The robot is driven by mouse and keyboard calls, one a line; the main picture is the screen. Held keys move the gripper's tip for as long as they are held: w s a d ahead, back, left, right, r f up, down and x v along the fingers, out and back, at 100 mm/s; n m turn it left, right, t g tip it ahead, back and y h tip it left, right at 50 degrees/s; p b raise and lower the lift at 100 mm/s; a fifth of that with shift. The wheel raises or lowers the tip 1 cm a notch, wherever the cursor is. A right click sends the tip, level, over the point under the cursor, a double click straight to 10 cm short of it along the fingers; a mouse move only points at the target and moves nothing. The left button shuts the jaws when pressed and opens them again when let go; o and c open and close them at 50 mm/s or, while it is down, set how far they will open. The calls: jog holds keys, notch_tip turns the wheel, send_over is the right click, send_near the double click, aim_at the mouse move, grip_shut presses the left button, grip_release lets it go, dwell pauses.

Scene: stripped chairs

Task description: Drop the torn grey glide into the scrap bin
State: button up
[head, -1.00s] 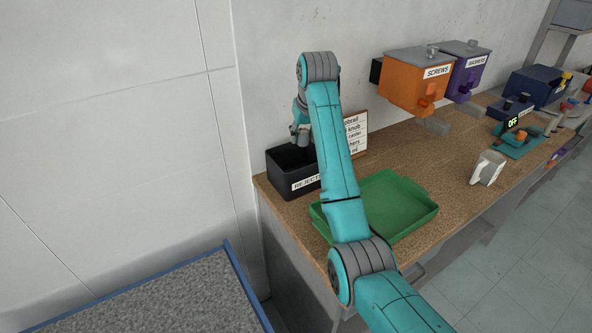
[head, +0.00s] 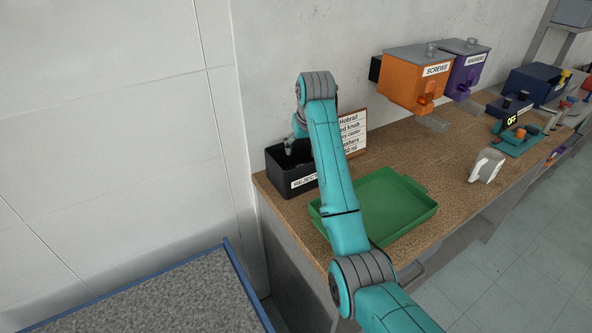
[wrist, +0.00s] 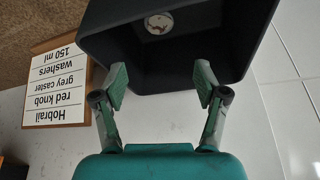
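The black scrap bin (head: 290,174) stands at the left end of the bench, with a label reading REJECT on its front. It also shows from above in the wrist view (wrist: 245,35). A small pale round piece with a reddish-brown mark (wrist: 158,23) lies inside the bin on its floor. It may be the torn grey glide, but its tear cannot be made out. My gripper (wrist: 160,80) is open, its two fingers spread apart with nothing between them. In the head view my gripper (head: 289,146) is at the bin's mouth, partly behind my arm.
A green tray (head: 420,213) sits right of the bin. A list card (head: 352,134) stands behind it against the wall. Orange SCREWS (head: 412,88) and purple dispensers (head: 468,72) hang at the back. A white part (head: 487,165) stands on the bench. A grey-topped surface (head: 160,300) is at lower left.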

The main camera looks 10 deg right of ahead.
notch_tip(320, 180, up, 10)
dwell(0.6)
dwell(0.4)
